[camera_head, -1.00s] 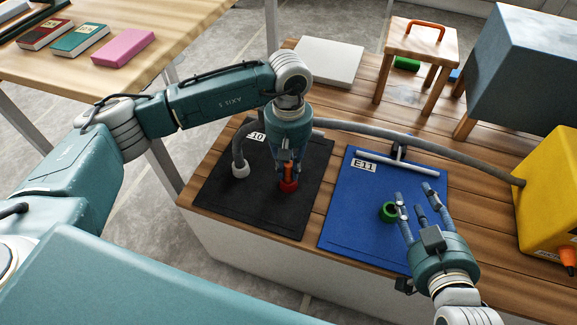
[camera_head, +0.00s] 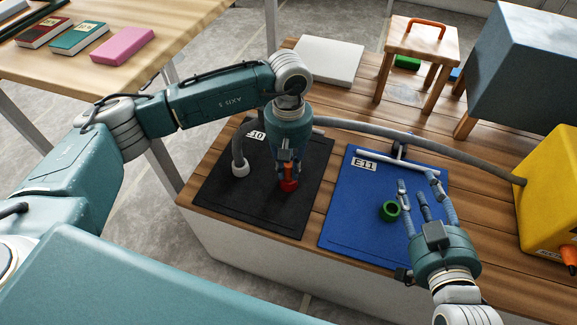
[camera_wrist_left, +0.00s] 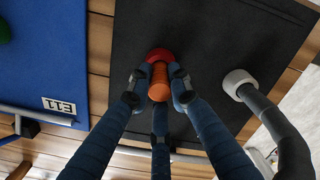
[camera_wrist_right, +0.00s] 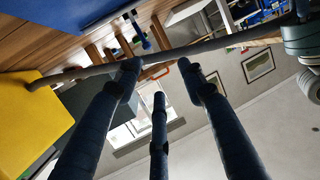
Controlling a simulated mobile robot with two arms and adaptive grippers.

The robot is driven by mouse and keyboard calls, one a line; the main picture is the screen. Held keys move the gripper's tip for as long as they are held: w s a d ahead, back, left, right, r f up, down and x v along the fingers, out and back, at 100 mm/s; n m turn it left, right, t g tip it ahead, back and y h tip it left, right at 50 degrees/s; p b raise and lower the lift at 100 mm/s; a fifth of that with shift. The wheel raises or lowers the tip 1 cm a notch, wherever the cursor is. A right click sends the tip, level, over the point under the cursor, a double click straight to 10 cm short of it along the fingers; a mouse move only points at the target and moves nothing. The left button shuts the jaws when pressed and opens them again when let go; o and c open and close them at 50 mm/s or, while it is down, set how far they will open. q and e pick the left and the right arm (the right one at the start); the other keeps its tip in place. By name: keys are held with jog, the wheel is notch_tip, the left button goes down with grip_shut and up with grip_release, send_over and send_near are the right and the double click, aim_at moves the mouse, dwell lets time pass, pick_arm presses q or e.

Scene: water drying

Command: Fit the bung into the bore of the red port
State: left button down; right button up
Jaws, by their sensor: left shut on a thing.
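My left gripper (camera_head: 287,178) points down over the black mat and is shut on the orange bung (camera_wrist_left: 159,84). The red port (camera_head: 289,186) stands on the black mat directly below it; it also shows in the left wrist view (camera_wrist_left: 160,54). The bung overlaps the port in both views; I cannot tell whether its lower end is inside the bore. My right gripper (camera_head: 419,183) is open and empty over the blue mat, fingers spread. The green port (camera_head: 390,211) stands on that mat beside its fingers.
A grey hose ends in a white fitting (camera_head: 240,169) left of the red port. A white bar (camera_head: 385,161) crosses the back of the blue mat (camera_head: 347,230). A small wooden stool (camera_head: 421,42) stands behind.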

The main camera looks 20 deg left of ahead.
pick_arm(q)
jog(key=shift+f, duration=0.15)
pick_arm(e)
jog(key=shift+w+a+r+t, duration=0.2)
jog(key=shift+r+t, duration=0.1)
jog(key=shift+r, duration=0.25)
jog(key=shift+r, duration=0.1)
pick_arm(q)
jog(key=shift+f, duration=0.1)
pick_arm(e)
jog(key=shift+r, duration=0.3)
jog(key=shift+w+r, duration=0.1)
pick_arm(q)
jog(key=shift+f+b, duration=0.2)
jog(key=shift+b, duration=0.2)
jog(key=shift+f, duration=0.1)
pick_arm(e)
jog(key=r, duration=0.1)
jog(key=r+t, duration=0.2)
jog(key=shift+w+a+y, duration=0.25)
jog(key=shift+a+y, duration=0.05)
jog(key=shift+y, duration=0.1)
jog(key=shift+r, duration=0.1)
